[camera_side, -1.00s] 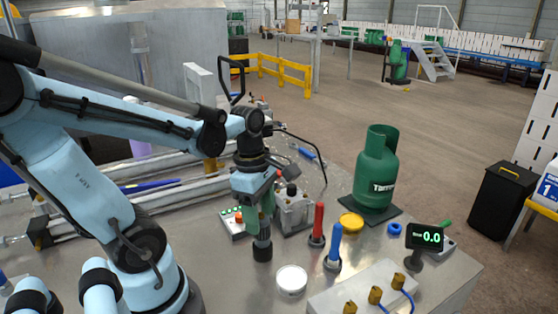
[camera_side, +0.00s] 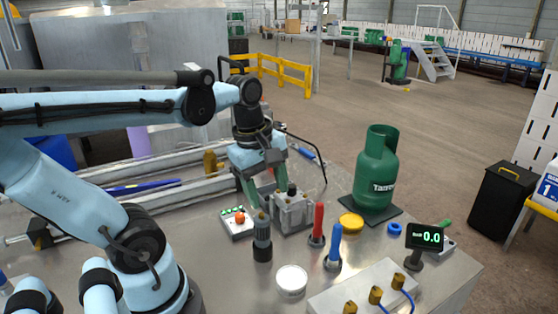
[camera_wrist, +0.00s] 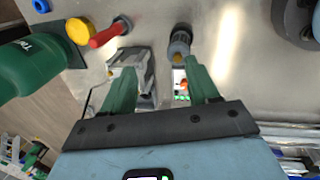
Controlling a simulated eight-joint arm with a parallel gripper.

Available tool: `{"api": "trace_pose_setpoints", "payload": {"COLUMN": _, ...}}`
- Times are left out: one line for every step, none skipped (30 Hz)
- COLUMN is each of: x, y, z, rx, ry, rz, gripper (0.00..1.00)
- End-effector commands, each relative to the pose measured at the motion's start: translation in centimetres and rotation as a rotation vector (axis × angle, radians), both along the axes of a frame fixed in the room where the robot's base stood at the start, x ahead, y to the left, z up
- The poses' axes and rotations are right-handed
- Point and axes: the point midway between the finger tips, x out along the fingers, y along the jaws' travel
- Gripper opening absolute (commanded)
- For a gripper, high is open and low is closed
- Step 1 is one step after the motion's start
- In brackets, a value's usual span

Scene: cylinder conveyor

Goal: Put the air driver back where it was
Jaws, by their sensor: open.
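The air driver (camera_side: 262,239) is a dark grey and black cylinder with a brass-coloured top. It stands upright on the metal table (camera_side: 215,275), and it also shows in the wrist view (camera_wrist: 180,44). My gripper (camera_side: 264,187) is above and behind the driver in the side view, apart from it. Its green fingers are spread with nothing between them in the wrist view (camera_wrist: 158,82).
A grey block device (camera_side: 292,212) and a small button box (camera_side: 236,223) stand close by. Red (camera_side: 318,222) and blue (camera_side: 335,243) handled tools stand to the right. A green gas cylinder (camera_side: 376,170) stands further right.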

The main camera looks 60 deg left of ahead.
Motion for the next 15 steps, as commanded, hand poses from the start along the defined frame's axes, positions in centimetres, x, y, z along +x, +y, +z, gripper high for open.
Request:
{"api": "trace_pose_setpoints", "payload": {"x": 0.4, "y": -0.6, "z": -0.3, "rx": 0.04, "ry": -0.039, "rz": -0.143, "gripper": 0.6}}
{"api": "trace_pose_setpoints", "payload": {"x": 0.7, "y": -0.8, "z": -0.5, "rx": 0.068, "ry": -0.064, "rz": -0.233, "gripper": 0.6}}
{"api": "trace_pose_setpoints", "payload": {"x": 1.1, "y": -1.2, "z": -0.7, "rx": 0.108, "ry": -0.095, "rz": -0.353, "gripper": 0.6}}
{"api": "trace_pose_setpoints", "payload": {"x": 1.3, "y": -1.4, "z": -0.9, "rx": 0.14, "ry": -0.117, "rz": -0.442, "gripper": 0.6}}
{"api": "trace_pose_setpoints", "payload": {"x": 1.6, "y": -1.7, "z": -1.0, "rx": 0.172, "ry": -0.14, "rz": -0.531, "gripper": 0.6}}
{"api": "trace_pose_setpoints", "payload": {"x": 2.0, "y": -2.1, "z": -1.1, "rx": 0.218, "ry": -0.169, "rz": -0.648, "gripper": 0.6}}
{"api": "trace_pose_setpoints", "payload": {"x": 2.2, "y": -2.4, "z": -1.2, "rx": 0.254, "ry": -0.189, "rz": -0.736, "gripper": 0.6}}
{"api": "trace_pose_setpoints", "payload": {"x": 2.5, "y": -2.7, "z": -1.3, "rx": 0.29, "ry": -0.209, "rz": -0.821, "gripper": 0.6}}
{"api": "trace_pose_setpoints", "payload": {"x": 2.8, "y": -3.2, "z": -1.4, "rx": 0.34, "ry": -0.234, "rz": -0.931, "gripper": 0.6}}
{"api": "trace_pose_setpoints", "payload": {"x": 3.0, "y": -3.4, "z": -1.5, "rx": 0.378, "ry": -0.252, "rz": -1.009, "gripper": 0.6}}
{"api": "trace_pose_setpoints", "payload": {"x": 3.2, "y": -3.7, "z": -1.5, "rx": 0.415, "ry": -0.267, "rz": -1.084, "gripper": 0.6}}
{"api": "trace_pose_setpoints", "payload": {"x": 3.4, "y": -4.1, "z": -1.6, "rx": 0.462, "ry": -0.286, "rz": -1.174, "gripper": 0.6}}
{"api": "trace_pose_setpoints", "payload": {"x": 3.6, "y": -4.3, "z": -1.6, "rx": 0.495, "ry": -0.297, "rz": -1.235, "gripper": 0.6}}
{"api": "trace_pose_setpoints", "payload": {"x": 3.7, "y": -4.6, "z": -1.6, "rx": 0.526, "ry": -0.308, "rz": -1.29, "gripper": 0.6}}
{"api": "trace_pose_setpoints", "payload": {"x": 3.9, "y": -4.8, "z": -1.6, "rx": 0.563, "ry": -0.319, "rz": -1.354, "gripper": 0.6}}
